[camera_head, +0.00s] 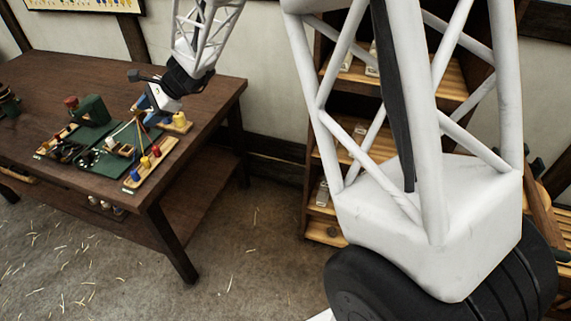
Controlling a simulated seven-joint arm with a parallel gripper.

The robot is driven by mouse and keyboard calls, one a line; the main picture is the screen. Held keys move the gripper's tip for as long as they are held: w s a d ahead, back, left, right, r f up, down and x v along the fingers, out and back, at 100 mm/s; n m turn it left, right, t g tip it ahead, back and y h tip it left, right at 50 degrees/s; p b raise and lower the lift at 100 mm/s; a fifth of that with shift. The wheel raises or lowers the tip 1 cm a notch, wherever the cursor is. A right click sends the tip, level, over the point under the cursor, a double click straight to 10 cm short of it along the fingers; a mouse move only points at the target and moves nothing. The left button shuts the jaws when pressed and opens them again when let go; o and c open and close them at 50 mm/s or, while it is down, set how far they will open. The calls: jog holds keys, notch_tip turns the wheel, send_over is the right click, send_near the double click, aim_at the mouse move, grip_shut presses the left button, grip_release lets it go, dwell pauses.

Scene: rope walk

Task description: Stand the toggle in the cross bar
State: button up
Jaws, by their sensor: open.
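My gripper (158,108) hangs low over the right part of the workbench (195,135), above the cluster of small items. It is open; its fingertips are small and partly blurred in this view. Below and beside it, thin tan cords or rods (138,122) meet at a peak. A wooden board (137,182) at the near right edge carries small red, blue and yellow pieces, and I cannot tell whether one is the toggle. I cannot make out the cross bar for certain.
A green device (92,111) stands behind a dark green mat (106,163) with dark coiled items (66,152). A yellow piece (180,121) stands right of my gripper. The bench's back left is mostly clear. A wooden shelf (325,205) stands to the right, beyond a floor gap.

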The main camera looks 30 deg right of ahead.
jog(key=s+d+r+n+h, duration=0.2)
jog(key=s+d, duration=0.5)
jog(key=s, duration=0.7)
jog(key=s+d+r+n+h, duration=0.3)
jog(key=s+d+n+h, duration=0.2)
jog(key=s, duration=0.9)
jog(key=s+d+r+n+h, duration=0.2)
jog(key=s+d+n, duration=0.5)
jog(key=s, duration=0.6)
jog(key=shift+s+d+r+h, duration=0.4)
jog(key=shift+d+h, duration=0.4)
jog(key=shift+d, duration=0.25)
jog(key=shift+w+v, duration=0.25)
jog(key=shift+v, duration=0.95)
jog(key=shift+w+v, duration=0.25)
jog(key=shift+v, duration=1)
jog(key=x, duration=0.2)
jog(key=s+x, duration=0.1)
jog(key=x, duration=0.1)
jog(key=shift+w+f, duration=0.15)
jog(key=shift+f, duration=0.35)
